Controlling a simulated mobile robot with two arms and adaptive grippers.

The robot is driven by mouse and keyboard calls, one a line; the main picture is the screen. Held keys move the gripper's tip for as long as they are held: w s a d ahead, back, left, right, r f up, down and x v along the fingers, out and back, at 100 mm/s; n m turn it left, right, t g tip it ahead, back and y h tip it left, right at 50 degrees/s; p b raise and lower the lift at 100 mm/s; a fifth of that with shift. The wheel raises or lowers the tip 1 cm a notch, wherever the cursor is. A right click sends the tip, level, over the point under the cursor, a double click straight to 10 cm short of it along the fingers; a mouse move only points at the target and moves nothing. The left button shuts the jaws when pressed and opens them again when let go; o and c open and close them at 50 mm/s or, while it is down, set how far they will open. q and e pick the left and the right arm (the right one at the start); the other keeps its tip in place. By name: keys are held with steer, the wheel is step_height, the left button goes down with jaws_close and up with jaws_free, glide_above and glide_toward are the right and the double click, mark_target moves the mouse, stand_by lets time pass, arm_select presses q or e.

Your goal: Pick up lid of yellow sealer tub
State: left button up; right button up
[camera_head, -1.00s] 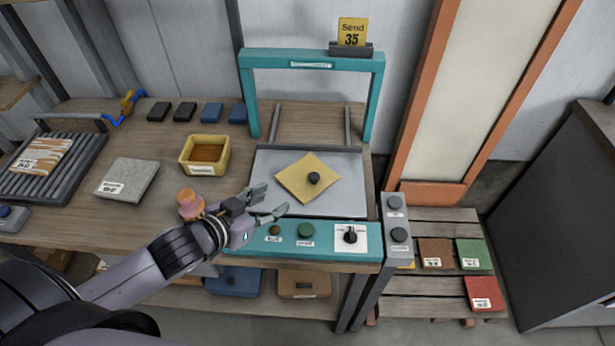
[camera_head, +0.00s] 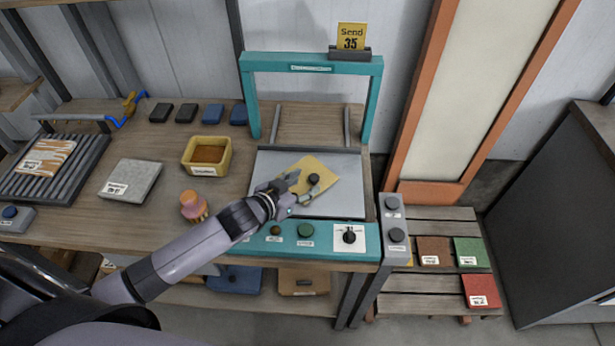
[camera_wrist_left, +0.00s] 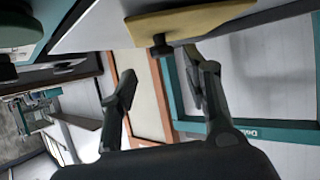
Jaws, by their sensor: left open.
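The yellow lid (camera_head: 323,167) is a flat square with a dark round knob (camera_head: 314,180). It lies on the grey plate (camera_head: 345,203) of the teal-framed press. The yellow sealer tub (camera_head: 190,161) stands open to its left, with brown contents and a white label. My left gripper (camera_head: 305,184) is open over the lid, its fingers near the knob and partly hiding the lid. In the left wrist view, the lid (camera_wrist_left: 190,21) and knob (camera_wrist_left: 160,46) show beyond the open fingers (camera_wrist_left: 163,78), with the knob not gripped. My right gripper is not in view.
The teal frame (camera_head: 250,95) rises behind the plate; the control strip (camera_head: 270,243) with knobs runs along its front. A pinkish-orange object (camera_head: 193,205) stands beside my left arm. A grey block (camera_head: 130,179) lies further left. Colored squares (camera_head: 480,291) lie on a low slatted rack at right.

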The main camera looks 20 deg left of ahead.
mark_target(315, 176)
arm_select(q)
steer(key=shift+p+x, duration=0.55)
steer(key=shift+x, duration=1.75)
steer(key=shift+w+a, duration=0.1)
steer(key=shift+a, duration=0.05)
steer(key=shift+r, duration=0.1)
jaws_close()
